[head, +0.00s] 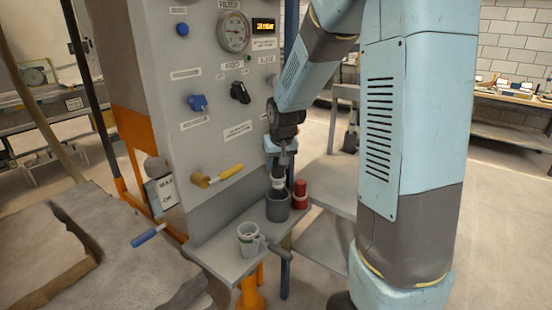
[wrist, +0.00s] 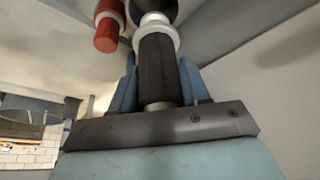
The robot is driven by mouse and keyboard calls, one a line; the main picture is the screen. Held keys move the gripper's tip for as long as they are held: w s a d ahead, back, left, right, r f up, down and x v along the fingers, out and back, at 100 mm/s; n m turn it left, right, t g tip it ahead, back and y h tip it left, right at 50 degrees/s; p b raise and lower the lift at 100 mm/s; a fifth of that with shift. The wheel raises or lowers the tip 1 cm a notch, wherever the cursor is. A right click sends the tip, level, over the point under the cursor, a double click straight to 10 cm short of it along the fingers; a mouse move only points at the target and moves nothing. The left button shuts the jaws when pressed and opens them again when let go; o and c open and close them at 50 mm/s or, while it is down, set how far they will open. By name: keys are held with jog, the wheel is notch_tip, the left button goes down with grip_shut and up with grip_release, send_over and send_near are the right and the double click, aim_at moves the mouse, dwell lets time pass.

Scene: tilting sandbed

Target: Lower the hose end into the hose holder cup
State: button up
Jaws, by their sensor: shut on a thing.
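My gripper (head: 279,166) points down above the shelf and is shut on the hose end. In the wrist view its two blue fingers (wrist: 157,66) sit on either side of the hose end (wrist: 156,78), a dark grey cylinder with a white collar and a narrower pale tip. The dark grey hose holder cup (head: 277,208) stands on the shelf directly below the hose end. In the wrist view the pale tip overlaps the cup's dark opening (wrist: 172,7). The white collar (head: 278,184) shows just above the cup's rim; I cannot tell how far the tip is inside.
A red cylinder (head: 300,193) stands close beside the cup at its right, also in the wrist view (wrist: 107,32). A pale grey mug (head: 248,240) stands on the shelf (head: 225,262) in front. The grey control panel (head: 215,130) with a yellow handle (head: 224,173) rises at left.

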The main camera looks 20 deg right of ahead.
aim_at(278, 181)
jog(key=shift+f, duration=3.3)
jog(key=o, duration=1.4)
jog(key=v, duration=1.1)
jog(key=shift+s+r, duration=0.2)
jog(key=shift+r, duration=0.1)
jog(key=shift+v, duration=1)
